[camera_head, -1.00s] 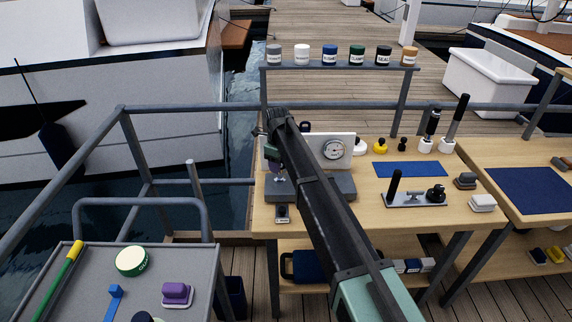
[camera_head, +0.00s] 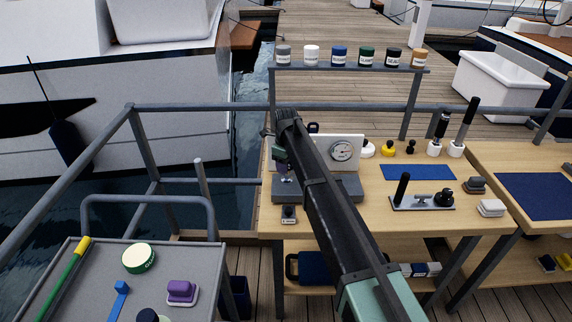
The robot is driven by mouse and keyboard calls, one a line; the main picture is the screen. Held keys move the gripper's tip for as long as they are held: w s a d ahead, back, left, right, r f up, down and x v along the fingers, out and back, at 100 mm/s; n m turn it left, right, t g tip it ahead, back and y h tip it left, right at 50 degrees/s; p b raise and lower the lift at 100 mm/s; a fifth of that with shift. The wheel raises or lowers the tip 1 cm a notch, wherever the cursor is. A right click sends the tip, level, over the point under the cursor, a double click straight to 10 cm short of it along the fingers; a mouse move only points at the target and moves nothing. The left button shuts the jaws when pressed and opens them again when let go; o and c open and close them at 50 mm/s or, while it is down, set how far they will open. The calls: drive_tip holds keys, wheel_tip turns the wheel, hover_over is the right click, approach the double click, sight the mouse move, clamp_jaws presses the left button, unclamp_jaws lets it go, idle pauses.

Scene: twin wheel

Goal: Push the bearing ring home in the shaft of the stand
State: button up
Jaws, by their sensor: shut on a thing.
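The stand has a grey base (camera_head: 348,187) and an upright white panel with a round dial gauge (camera_head: 342,151), on the wooden bench. My gripper (camera_head: 281,156) points down at the left end of the stand, partly hidden by my own dark arm. I cannot make out the shaft; my arm covers the middle of the stand.
A small labelled block (camera_head: 288,214) sits at the bench's front edge. Right are a blue mat (camera_head: 418,172), a metal plate with a black post (camera_head: 402,187) and several small items. A shelf of jars (camera_head: 350,67) and a railing stand behind. A grey tray table (camera_head: 197,266) stands front left.

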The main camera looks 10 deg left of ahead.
drive_tip(key=shift+f+b, duration=1.9)
drive_tip(key=shift+f, duration=0.1)
drive_tip(key=o, duration=1)
drive_tip(key=shift+r, duration=0.1)
wheel_tip(320, 180, up, 11)
drive_tip(key=p, duration=1.1)
